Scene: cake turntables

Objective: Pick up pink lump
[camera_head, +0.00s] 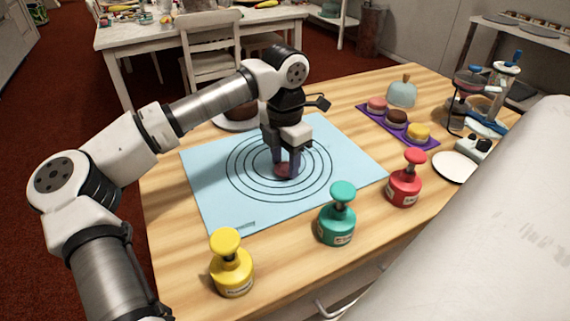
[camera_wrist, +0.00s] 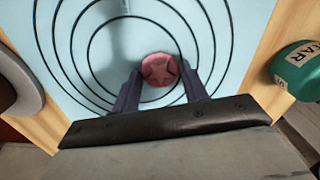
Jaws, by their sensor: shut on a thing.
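The pink lump (camera_wrist: 160,69) is small and round, with a star-like mark on top in the wrist view.
Yellow (camera_head: 231,270), teal (camera_head: 337,222) and red (camera_head: 404,185) pump bottles stand along the mat's near and right sides. A purple tray (camera_head: 432,143) with three round cakes lies behind right. A white plate (camera_head: 455,167) is at right. A plate with a brown cake (camera_head: 240,112) is partly behind my arm.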

